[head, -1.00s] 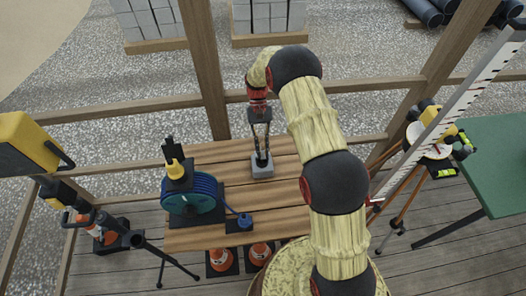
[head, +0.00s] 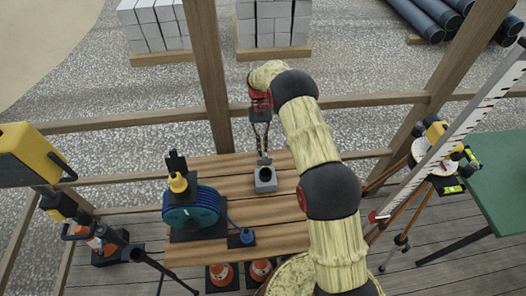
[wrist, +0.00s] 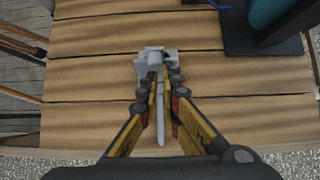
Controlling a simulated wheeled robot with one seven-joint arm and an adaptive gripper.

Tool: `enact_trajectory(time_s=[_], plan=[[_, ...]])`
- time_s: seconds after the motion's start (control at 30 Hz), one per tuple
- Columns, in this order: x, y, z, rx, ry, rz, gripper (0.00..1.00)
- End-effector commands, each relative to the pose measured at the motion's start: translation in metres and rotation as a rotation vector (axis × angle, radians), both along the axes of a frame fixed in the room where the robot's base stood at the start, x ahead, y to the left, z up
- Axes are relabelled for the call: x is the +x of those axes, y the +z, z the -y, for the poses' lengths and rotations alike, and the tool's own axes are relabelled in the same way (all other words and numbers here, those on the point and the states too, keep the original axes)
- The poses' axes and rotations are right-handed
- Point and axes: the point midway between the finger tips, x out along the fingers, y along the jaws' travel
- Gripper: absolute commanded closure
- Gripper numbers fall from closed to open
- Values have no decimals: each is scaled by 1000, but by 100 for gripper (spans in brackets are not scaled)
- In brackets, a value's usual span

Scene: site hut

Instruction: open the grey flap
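A small grey box (head: 265,183) stands on the wooden table, with a dark opening showing in its top. The grey flap (head: 264,160) is raised at the far side of the opening. My gripper (head: 262,153) points down at the flap from behind the box, its fingers close together on it. In the wrist view my gripper's fingertips (wrist: 162,80) nearly meet beside the grey box (wrist: 153,54). A narrow pale strip shows between the fingers. The fingers hide part of the flap, so its exact angle is unclear.
On the wooden table (head: 220,245), a blue hose reel (head: 193,212) stands left of the box. Table to the right of the box is bare. A surveying tripod and white measuring staff (head: 455,120) stand at right, a yellow instrument (head: 30,150) at left.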

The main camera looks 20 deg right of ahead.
Motion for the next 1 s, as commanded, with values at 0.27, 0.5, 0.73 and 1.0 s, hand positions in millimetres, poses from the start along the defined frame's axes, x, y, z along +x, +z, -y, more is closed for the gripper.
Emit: enact_trajectory(time_s=[0.27, 0.5, 0.73, 1.0], plan=[[-1, 2, 1, 0, -1, -3, 79], [-2, 2, 1, 1, -1, -4, 69], [-1, 3, 0, 1, -1, -4, 69], [18, 27, 4, 0, -1, 0, 69]])
